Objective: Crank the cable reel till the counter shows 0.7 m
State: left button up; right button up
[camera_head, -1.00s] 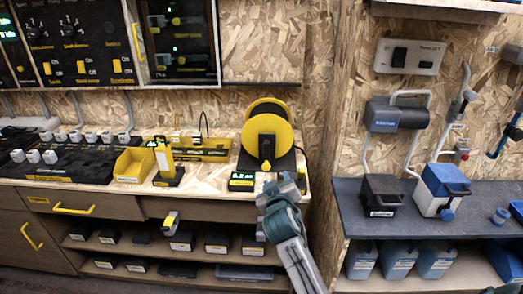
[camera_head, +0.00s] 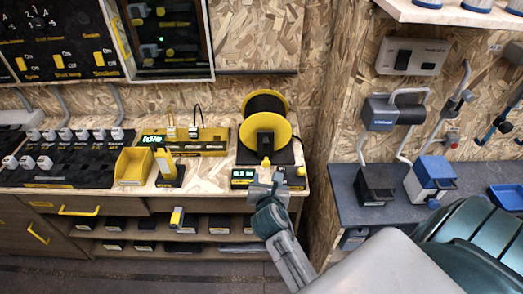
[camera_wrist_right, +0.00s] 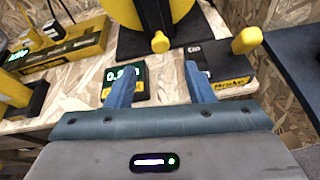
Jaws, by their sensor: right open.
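The cable reel (camera_head: 265,125) is a yellow drum with a black hub, standing on a dark base at the right end of the wooden bench. Its yellow crank knob (camera_head: 266,162) is at the bottom of the drum face; it also shows in the right wrist view (camera_wrist_right: 160,42). The counter (camera_head: 243,174) is a small box with a lit display in front of the reel; in the right wrist view (camera_wrist_right: 124,76) its digits start with 0, the rest unclear. My right gripper (camera_head: 268,181) is open and empty, in front of the knob and apart from it. My left gripper is not in view.
A brake box (camera_wrist_right: 228,75) with a yellow lever (camera_wrist_right: 247,40) stands right of the counter, close to my right finger. A yellow bin (camera_head: 133,167) and a small yellow-black device (camera_head: 167,168) stand to the left. A dark side counter (camera_head: 345,190) lies to the right.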

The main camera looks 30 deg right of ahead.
aim_at(266, 164)
jog(key=shift+n, duration=0.9)
jog(key=x, duration=1)
jog(key=shift+w+d+f+p, duration=0.15)
jog(key=shift+w+p, duration=0.05)
jog(key=shift+p, duration=0.15)
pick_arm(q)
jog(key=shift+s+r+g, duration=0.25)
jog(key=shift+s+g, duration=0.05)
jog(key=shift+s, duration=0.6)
pick_arm(e)
grip_shut()
